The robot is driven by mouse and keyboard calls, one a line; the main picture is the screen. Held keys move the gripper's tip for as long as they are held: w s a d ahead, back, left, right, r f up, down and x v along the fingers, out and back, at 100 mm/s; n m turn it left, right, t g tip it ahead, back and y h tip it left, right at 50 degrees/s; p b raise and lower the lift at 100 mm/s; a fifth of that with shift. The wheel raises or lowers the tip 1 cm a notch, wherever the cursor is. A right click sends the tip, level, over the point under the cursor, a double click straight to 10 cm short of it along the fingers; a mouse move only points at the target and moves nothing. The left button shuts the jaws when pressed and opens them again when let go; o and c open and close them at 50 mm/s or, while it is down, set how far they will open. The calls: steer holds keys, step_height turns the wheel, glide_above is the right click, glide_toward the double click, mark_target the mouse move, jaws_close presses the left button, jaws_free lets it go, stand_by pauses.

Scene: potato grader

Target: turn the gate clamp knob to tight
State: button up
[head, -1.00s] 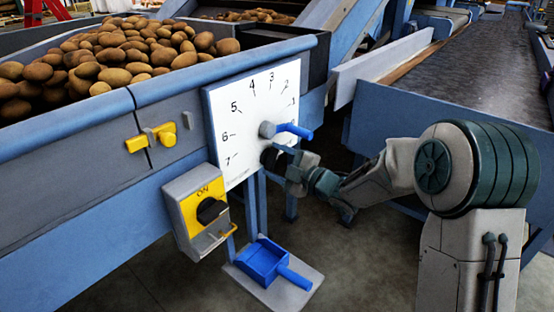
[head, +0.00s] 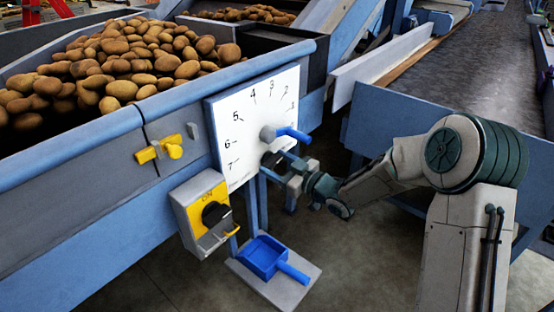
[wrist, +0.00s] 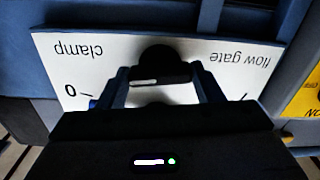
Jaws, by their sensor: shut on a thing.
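The gate clamp knob (wrist: 158,60) is a dark round knob low on the white plate (wrist: 75,70), with a pale mark on its near edge. Upside-down print beside it in the wrist view reads "clamp" and "flow gate", with a 0 at the left. My gripper (wrist: 162,84) is shut on the knob, one finger on each side. In the head view my gripper (head: 281,161) reaches the lower right of the numbered plate (head: 228,110), under the blue gate lever (head: 294,133). My fingers and wrist largely hide the knob there, and its turn angle is unclear.
A yellow switch box (head: 192,205) with a black knob hangs left of my gripper. A blue scoop (head: 264,257) lies on a grey shelf below. Yellow latch parts (head: 160,149) are on the hopper wall. A conveyor (head: 450,75) runs behind my arm.

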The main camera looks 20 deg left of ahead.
steer(key=shift+m+p, duration=0.4)
steer(key=shift+m, duration=0.4)
steer(key=shift+f, duration=0.1)
steer(key=o, duration=1)
steer(key=p+v, duration=0.1)
steer(key=v, duration=1.2)
steer(key=shift+s+d, duration=0.25)
steer(key=shift+d, duration=0.1)
